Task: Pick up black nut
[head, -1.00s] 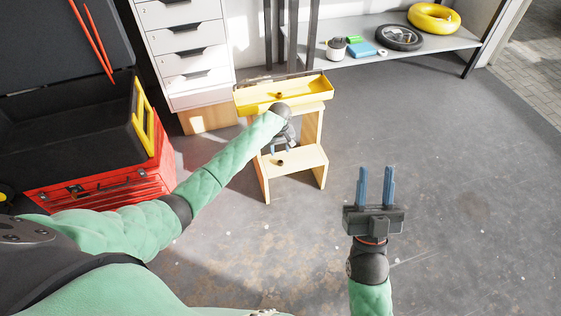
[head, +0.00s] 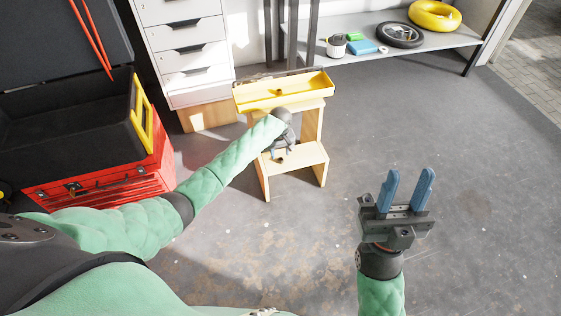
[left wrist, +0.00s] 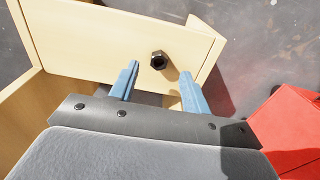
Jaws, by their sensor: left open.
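The black nut (left wrist: 158,61) lies on the lower step of the wooden step stool (head: 311,156). In the left wrist view it shows just beyond the fingertips, between their lines. My left gripper (left wrist: 160,80) is open, with one blue finger on either side and nothing between them. In the head view my left gripper (head: 281,154) is low over the lower step, and its wrist and fingers partly hide the nut. My right gripper (head: 411,172) is open and empty, over the floor at the right, away from the stool.
A yellow tray (head: 306,90) with a small dark object in it sits on the stool's top. A red toolbox (head: 110,184) stands at the left, white drawers (head: 184,45) behind. A low shelf (head: 448,42) holds several items. The floor at the right is clear.

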